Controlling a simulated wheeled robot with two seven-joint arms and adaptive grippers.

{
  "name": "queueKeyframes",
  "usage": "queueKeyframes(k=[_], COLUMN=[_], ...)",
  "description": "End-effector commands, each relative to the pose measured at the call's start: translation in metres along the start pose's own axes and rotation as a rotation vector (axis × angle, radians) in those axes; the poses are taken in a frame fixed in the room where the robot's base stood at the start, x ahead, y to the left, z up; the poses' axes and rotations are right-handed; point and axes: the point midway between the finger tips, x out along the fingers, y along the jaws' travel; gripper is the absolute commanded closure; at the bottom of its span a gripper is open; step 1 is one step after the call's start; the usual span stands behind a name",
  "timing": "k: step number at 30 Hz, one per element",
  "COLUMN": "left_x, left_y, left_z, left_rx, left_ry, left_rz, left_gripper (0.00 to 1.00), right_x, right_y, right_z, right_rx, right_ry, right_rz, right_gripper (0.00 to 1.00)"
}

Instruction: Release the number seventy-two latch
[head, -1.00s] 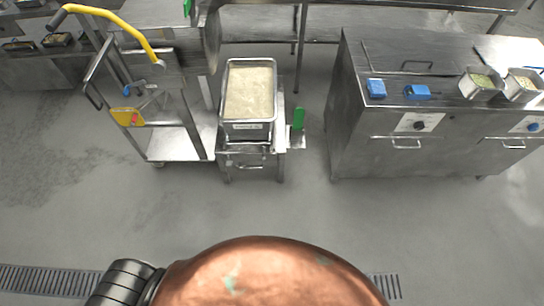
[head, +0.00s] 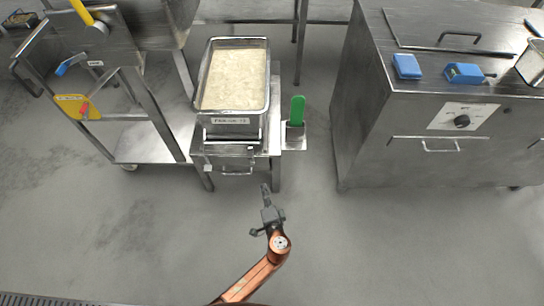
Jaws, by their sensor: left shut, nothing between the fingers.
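A steel pan of rice (head: 234,80) sits on a steel stand beside the cart. The white label (head: 230,121) on its front is too small to read with certainty. Below the label, the front of the stand has a metal bar and handle (head: 237,172). I cannot tell which part there is the number seventy-two latch. My left gripper (head: 265,187) is shut and empty, just in front of the stand, below and right of the handle and apart from it in the picture. My right gripper is not in view.
A green-handled tool (head: 297,110) stands on a small side plate right of the stand. A steel cart (head: 150,143) with a yellow plate (head: 78,106) is at left. A steel cabinet (head: 400,160) with blue boxes (head: 407,66) is at right. The floor in front is clear.

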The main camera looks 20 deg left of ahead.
Motion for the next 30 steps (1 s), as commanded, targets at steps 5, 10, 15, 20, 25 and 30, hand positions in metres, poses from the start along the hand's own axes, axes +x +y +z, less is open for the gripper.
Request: queueKeyframes(k=[5, 10, 15, 20, 25, 30], left_x=[-0.006, -0.011, -0.011, -0.008, 0.011, 0.045], left_y=[-0.041, -0.059, -0.06, -0.059, -0.061, -0.066], left_z=[-0.037, -0.046, -0.046, -0.045, -0.045, -0.045], left_rx=[-0.023, -0.034, -0.033, -0.032, -0.03, -0.029], left_ry=[0.022, 0.028, 0.028, 0.028, 0.026, 0.026], left_rz=[-0.172, -0.221, -0.221, -0.219, -0.219, -0.217], left_gripper=[1.0, 1.0, 1.0, 1.0, 1.0, 1.0], right_x=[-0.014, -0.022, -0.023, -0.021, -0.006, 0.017], right_y=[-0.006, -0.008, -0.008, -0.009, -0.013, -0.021], right_z=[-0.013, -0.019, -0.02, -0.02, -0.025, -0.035], right_rx=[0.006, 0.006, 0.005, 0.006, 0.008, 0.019], right_ry=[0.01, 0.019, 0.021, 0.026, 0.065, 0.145], right_rz=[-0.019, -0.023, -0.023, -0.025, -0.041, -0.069], right_gripper=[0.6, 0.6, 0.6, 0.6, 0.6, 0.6])
